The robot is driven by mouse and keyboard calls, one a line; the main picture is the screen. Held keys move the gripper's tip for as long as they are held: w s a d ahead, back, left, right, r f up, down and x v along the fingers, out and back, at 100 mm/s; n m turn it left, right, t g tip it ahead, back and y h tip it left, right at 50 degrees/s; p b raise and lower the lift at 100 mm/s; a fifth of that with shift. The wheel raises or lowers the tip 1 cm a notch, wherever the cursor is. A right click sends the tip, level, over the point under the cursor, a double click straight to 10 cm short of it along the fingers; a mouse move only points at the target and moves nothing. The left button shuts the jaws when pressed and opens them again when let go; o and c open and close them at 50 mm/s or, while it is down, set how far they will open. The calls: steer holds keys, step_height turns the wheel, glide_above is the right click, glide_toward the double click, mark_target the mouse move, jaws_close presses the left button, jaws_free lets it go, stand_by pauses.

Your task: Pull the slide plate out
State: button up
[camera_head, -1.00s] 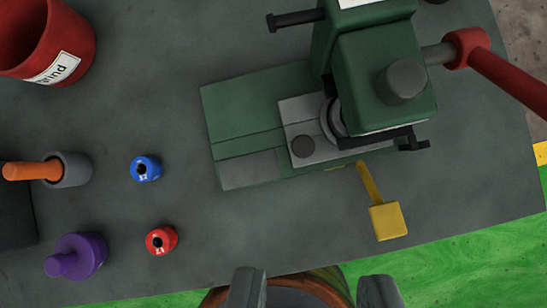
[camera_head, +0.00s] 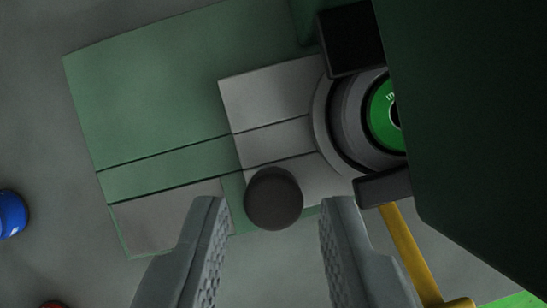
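The slide plate (camera_head: 262,100) is a light grey plate on the green machine base (camera_head: 150,85). Its right part runs under the round grey holder with a green-faced disc (camera_head: 388,112). A dark round knob (camera_head: 273,198) stands at the plate's near edge. My gripper (camera_head: 272,215) is open, with one grey finger on each side of the knob. The fingers look apart from the knob, and nothing is between them except the knob in view. Whether the fingertips are at the knob's height I cannot tell.
The dark green machine body (camera_head: 470,110) fills the right side, close to my right finger. A yellow lever (camera_head: 408,250) sticks out at the lower right. A blue object (camera_head: 10,214) lies at the left edge. The base's left part is clear.

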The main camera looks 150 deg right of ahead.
steer(key=shift+x, duration=0.85)
steer(key=shift+s+f, duration=0.1)
steer(key=shift+f, duration=0.05)
jaws_close()
steer(key=s+a, duration=0.5)
steer(key=s, duration=0.2)
steer(key=shift+a, duration=0.4)
jaws_free()
steer(key=shift+s+a, duration=0.1)
steer(key=shift+a, duration=0.05)
